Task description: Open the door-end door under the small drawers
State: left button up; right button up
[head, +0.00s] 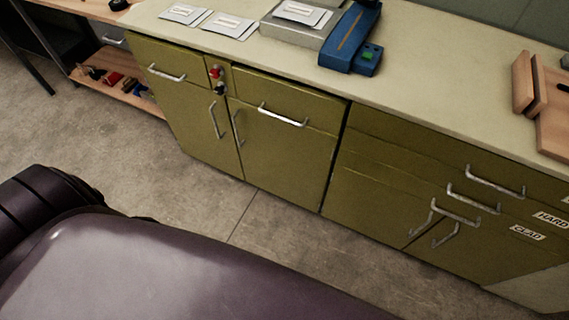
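The olive-green cabinet has two units under a pale worktop. In the left unit, a narrow drawer (150,60) and a wider drawer (285,98) sit above two doors. The left door (190,115) and the right door (285,155) have upright metal handles near their shared seam. The right unit has several stacked drawer fronts (400,150) above two doors with slanting handles (420,224). All doors and drawers look shut. Which door is the door-end one cannot be told from this view. Neither of my grippers is in view.
The worktop (420,75) carries a blue device (345,42), a metal block (290,32), white packets (228,24) and a wooden stand (552,120). A low wooden shelf (130,92) with small items stands left. Red and black knobs (216,73) protrude between the left drawers.

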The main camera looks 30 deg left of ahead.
aim_at(292, 162)
jog(key=k+u, duration=0.1)
jog(key=u, duration=0.75)
